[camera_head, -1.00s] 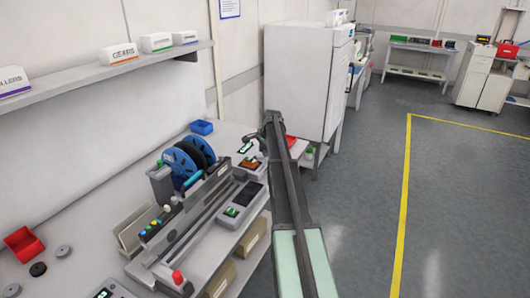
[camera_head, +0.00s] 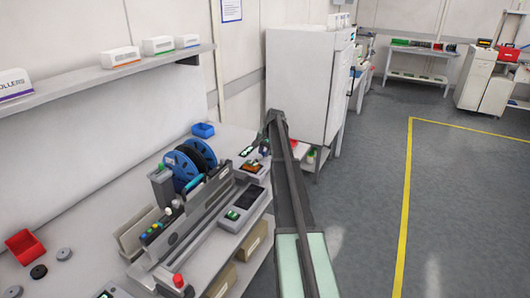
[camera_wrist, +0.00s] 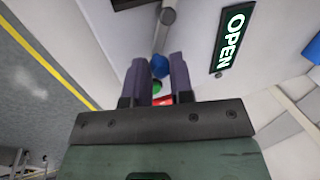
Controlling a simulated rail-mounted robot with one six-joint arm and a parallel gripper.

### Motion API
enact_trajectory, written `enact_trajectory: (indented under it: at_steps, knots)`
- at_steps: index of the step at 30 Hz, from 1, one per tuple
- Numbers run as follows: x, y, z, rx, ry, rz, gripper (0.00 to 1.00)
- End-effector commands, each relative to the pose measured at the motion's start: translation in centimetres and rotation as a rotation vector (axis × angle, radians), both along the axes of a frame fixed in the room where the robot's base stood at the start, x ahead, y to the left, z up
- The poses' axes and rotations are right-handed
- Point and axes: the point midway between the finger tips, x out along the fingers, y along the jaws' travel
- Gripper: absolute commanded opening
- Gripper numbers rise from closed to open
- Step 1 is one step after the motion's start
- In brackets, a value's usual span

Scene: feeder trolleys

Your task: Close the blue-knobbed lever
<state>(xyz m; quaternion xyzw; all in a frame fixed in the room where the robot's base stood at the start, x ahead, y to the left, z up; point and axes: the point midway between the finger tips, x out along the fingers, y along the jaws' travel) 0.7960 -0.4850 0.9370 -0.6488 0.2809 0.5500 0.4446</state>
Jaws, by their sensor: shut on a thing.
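The lever's blue knob (camera_wrist: 160,66) sits between the two dark fingers of my gripper (camera_wrist: 160,75) in the wrist view. My gripper is shut on it. A short grey cylindrical part (camera_wrist: 165,30) runs up from near the knob, close to the white panel. A dark sign reading OPEN (camera_wrist: 232,40) is on the panel to the right of the knob.
A tall white cabinet (camera_head: 295,85) stands beyond the workbench. The bench holds blue reels (camera_head: 180,165), a red bin (camera_head: 25,246) and a blue bin (camera_head: 203,130). A shelf (camera_head: 110,75) runs above it. Open floor with a yellow line (camera_head: 404,210) lies to the right.

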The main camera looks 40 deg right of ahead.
Motion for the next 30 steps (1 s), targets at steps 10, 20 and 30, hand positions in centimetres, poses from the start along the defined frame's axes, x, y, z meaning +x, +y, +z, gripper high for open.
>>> enact_trajectory:
  at_steps: [10, 20, 30]
  knots:
    - [0.0, 0.0, 0.0, 0.000, -0.001, 0.000, 0.26]
    - [0.0, 0.0, 0.0, 0.000, 0.000, 0.000, 0.47]
    - [-0.8, -0.4, 4.1, -0.001, 0.000, -0.001, 0.47]
